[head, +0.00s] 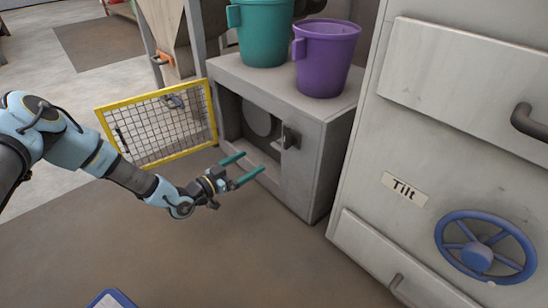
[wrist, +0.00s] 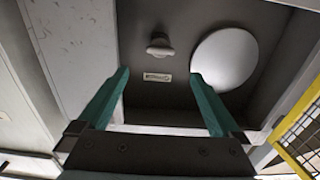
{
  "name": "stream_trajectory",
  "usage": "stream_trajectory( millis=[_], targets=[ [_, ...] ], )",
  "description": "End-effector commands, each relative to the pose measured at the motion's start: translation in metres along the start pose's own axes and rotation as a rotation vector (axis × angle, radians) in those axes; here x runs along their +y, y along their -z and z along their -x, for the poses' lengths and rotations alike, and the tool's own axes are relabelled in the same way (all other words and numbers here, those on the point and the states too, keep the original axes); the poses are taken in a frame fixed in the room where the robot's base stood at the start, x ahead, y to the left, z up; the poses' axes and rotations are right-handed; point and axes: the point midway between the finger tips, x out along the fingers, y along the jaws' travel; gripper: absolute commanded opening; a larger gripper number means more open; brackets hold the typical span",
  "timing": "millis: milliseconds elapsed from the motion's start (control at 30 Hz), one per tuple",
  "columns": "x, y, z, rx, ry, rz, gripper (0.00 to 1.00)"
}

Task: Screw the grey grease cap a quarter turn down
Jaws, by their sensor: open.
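The wrist view shows a small grey knob-like cap (wrist: 160,47), which looks like the grease cap, on the dark back wall inside the cabinet. A small label (wrist: 157,77) sits beside it. In the head view I cannot make out the cap; the cabinet front seems to hide it. My gripper (head: 250,163) is open and empty, its two teal fingers pointing at the cabinet opening. In the wrist view the fingers (wrist: 160,75) are spread to either side of the label, with the cap beyond the tips and not between them.
A pale round disc (wrist: 223,60) is beside the cap. The yellow-framed mesh guard (head: 160,123) stands open left of the grey cabinet (head: 317,150). A black latch (head: 290,137) is on its front. Teal (head: 265,35) and purple (head: 325,60) buckets stand on top. A blue handwheel (head: 484,248) is right.

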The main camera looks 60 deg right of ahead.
Motion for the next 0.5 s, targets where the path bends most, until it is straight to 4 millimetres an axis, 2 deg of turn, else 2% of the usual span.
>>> stream_trajectory(
  millis=[500],
  targets=[
    [0.0,-0.003,-0.085,-0.001,-0.001,-0.001,1.0]
  ],
)
